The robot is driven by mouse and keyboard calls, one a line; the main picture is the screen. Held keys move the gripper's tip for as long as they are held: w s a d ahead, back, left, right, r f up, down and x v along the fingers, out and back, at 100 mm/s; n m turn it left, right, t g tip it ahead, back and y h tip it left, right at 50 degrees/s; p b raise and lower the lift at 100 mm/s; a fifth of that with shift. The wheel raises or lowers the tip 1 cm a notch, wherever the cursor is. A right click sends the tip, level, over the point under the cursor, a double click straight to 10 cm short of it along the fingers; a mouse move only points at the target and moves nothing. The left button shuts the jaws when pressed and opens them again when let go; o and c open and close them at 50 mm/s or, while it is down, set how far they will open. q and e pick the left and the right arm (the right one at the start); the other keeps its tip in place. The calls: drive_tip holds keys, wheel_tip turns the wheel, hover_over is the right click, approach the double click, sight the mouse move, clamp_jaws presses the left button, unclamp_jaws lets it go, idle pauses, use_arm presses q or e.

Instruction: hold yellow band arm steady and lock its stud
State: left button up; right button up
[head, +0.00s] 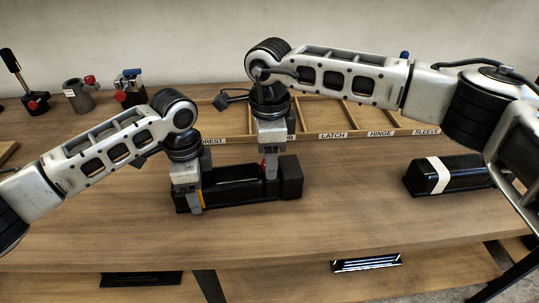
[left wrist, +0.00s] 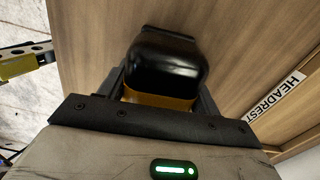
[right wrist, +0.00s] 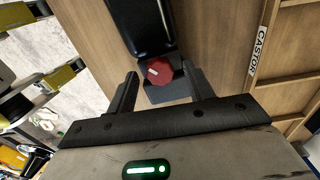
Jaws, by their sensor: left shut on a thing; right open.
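The yellow band arm (head: 232,188) is a black padded armrest lying on the bench in the middle of the head view. My left gripper (head: 188,200) is shut across its left part, at the yellow band (left wrist: 158,98); the black end (left wrist: 165,60) sticks out past the fingers. The stud is a red knob (right wrist: 159,70) with a pale mark, on a dark block at the arm's other end. My right gripper (right wrist: 160,82) is open, its fingers on either side of the knob's near side, without visible contact. In the head view the knob (head: 263,163) is partly hidden by this gripper.
A black armrest with a white band (head: 432,177) lies to the right. A wooden compartment tray (head: 352,133) with labels is behind the grippers. Several fixtures with red knobs (head: 78,95) stand at the back left. The bench front is clear.

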wheel_tip(320, 180, up, 12)
drive_tip(key=shift+f, duration=0.25)
drive_tip(key=s+a+f+n+g+y, duration=0.2)
drive_tip(key=s+a+f+g+y, duration=0.1)
drive_tip(key=s+a+f+y, duration=0.3)
drive_tip(key=m+t+y, duration=0.7)
drive_tip(key=t+y, duration=0.3)
drive_tip(key=y, duration=0.1)
approach(281, 171)
drive_tip(key=x, duration=0.3)
drive_tip(key=r+x, duration=0.1)
drive_tip(key=x, duration=0.6)
drive_tip(key=shift+r, duration=0.35)
